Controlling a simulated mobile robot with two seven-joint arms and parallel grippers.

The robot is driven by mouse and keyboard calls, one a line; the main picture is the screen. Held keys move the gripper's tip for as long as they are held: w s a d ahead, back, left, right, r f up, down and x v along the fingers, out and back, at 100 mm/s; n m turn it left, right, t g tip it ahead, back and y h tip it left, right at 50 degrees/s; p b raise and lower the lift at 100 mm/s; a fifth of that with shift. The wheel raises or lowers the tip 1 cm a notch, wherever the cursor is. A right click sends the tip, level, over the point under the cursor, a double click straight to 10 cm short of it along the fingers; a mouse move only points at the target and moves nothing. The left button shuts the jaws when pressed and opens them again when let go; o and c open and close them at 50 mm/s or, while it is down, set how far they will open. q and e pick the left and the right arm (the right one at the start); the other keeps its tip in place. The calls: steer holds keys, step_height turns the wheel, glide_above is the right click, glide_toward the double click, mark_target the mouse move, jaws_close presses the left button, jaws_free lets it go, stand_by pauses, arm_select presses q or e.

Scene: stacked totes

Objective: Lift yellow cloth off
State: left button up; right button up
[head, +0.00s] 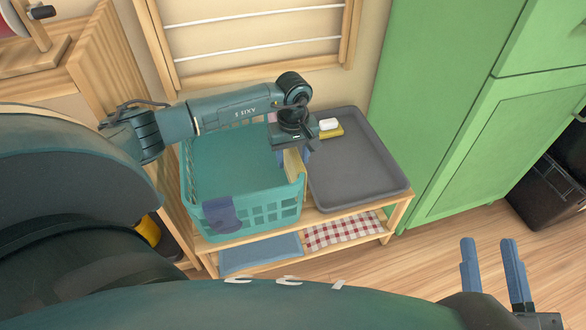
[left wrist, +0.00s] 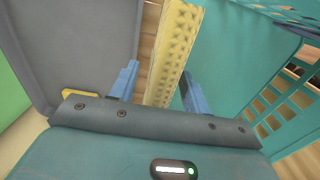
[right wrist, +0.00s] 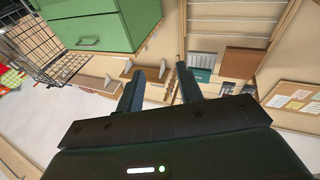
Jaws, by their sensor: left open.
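The yellow cloth (head: 293,166) hangs over the right rim of the teal basket (head: 252,214). In the left wrist view the waffle-textured cloth (left wrist: 172,50) runs between my two blue fingertips, with a gap visible on the left side. My left gripper (head: 291,150) is open, pointing down at that rim, and its arm hides part of the cloth in the head view. In the left wrist view the left gripper (left wrist: 160,85) straddles the cloth beside the basket wall (left wrist: 235,60). My right gripper (head: 490,268) is open and empty, away from the bench.
A grey tray (head: 355,175) stands right of the basket, holding a white soap on a yellow piece (head: 331,132). A purple cloth (head: 222,214) hangs on the basket's front. The lower shelf holds a blue cloth (head: 258,254) and a checked cloth (head: 342,231). A green cabinet (head: 440,110) stands right.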

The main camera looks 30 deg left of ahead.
arm_select(q)
steer(key=shift+f+b, duration=0.35)
steer(key=shift+f, duration=0.75)
jaws_close()
arm_select(e)
steer(key=shift+w+r+n+t+y, duration=0.3)
steer(key=shift+r+n+y, duration=0.1)
steer(key=shift+r, duration=0.3)
